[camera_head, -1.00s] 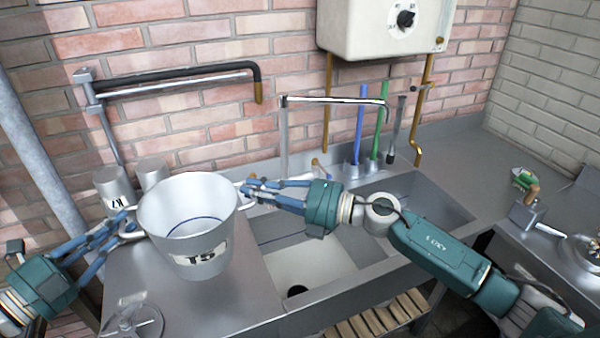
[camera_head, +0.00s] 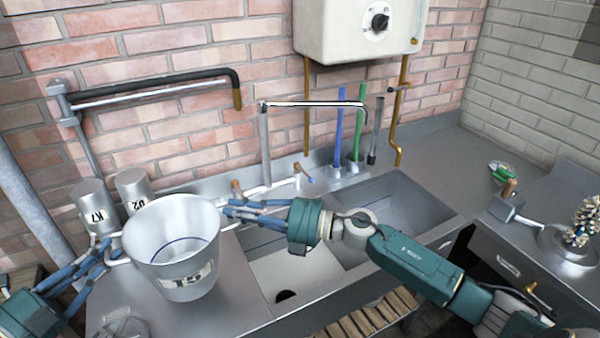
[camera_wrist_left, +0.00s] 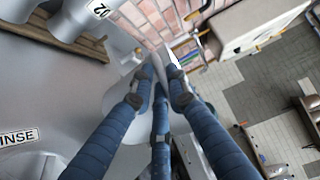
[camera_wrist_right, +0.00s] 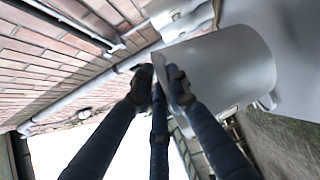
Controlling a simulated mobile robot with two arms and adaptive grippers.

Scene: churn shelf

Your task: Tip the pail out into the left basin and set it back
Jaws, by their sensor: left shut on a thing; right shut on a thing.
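The grey metal pail (camera_head: 165,258), labelled T5, is upright over the counter to the left of the left basin (camera_head: 300,272). A blue line runs round its inner wall; I cannot tell whether it holds anything. My left gripper (camera_head: 106,256) is shut on the pail's left handle. My right gripper (camera_head: 228,209) is shut on its right handle, with that arm reaching across the basins. The pail's curved wall also shows in the right wrist view (camera_wrist_right: 225,70). The pail hides the counter below it, so I cannot tell whether its bottom touches.
Two metal canisters, K7 (camera_head: 95,205) and D2 (camera_head: 133,187), stand close behind the pail. A swivel tap (camera_head: 310,104) reaches over the basins. The right basin (camera_head: 405,215) lies farther right. Blue (camera_head: 338,125) and green (camera_head: 357,130) handled tools stand behind it.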

